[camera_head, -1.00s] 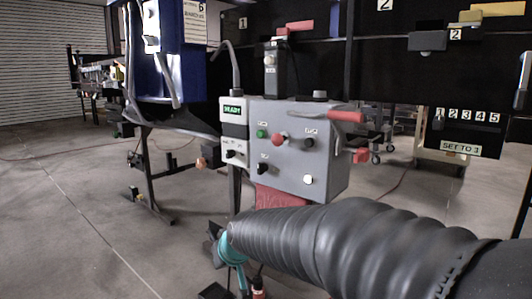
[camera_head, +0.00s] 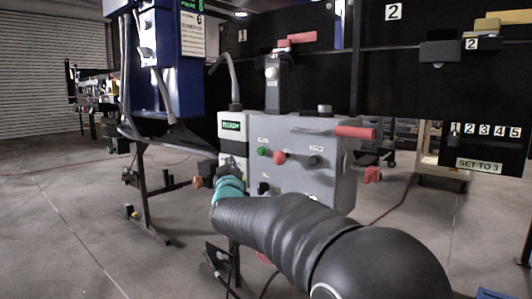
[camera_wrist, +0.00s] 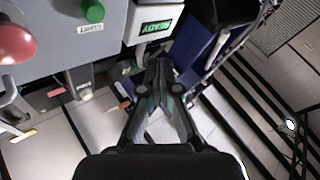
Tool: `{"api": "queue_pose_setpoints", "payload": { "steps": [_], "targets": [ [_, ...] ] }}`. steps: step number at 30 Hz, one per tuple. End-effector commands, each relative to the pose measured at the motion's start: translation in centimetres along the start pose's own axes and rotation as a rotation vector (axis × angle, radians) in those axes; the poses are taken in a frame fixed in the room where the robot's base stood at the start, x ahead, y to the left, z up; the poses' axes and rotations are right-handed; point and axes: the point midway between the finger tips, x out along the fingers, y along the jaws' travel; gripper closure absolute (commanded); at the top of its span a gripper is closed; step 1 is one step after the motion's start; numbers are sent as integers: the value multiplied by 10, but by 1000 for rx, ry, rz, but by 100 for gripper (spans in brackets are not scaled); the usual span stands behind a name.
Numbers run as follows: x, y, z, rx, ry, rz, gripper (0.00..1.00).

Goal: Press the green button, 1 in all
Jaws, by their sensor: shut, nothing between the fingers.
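The green button (camera_head: 262,151) is on the front face of a grey control box (camera_head: 327,185), left of a larger red knob (camera_head: 280,157). In the wrist view the green button (camera_wrist: 93,12) is at the top, left of my gripper (camera_wrist: 160,66). My gripper is shut and empty, with its fingertips near the middle of that view. In the head view my gripper (camera_head: 204,171) is at the box's left edge, lower than the button and left of it. It is apart from the button. My arm hides the lower part of the box.
A READY display (camera_head: 231,125) is on the box's left module. Black knobs sit on the box's face, and a red handle (camera_head: 350,132) sticks out at right. A blue cabinet (camera_head: 180,65) stands at left. Black panels are behind. The floor at left is open.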

Motion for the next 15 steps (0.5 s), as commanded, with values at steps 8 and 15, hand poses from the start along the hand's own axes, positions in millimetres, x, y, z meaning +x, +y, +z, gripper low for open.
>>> {"api": "queue_pose_setpoints", "payload": {
  "steps": [8,15],
  "targets": [
    [-2,6,-12,-93,42,54,100],
    [-2,7,-11,-94,41,53,100]
  ]
}}
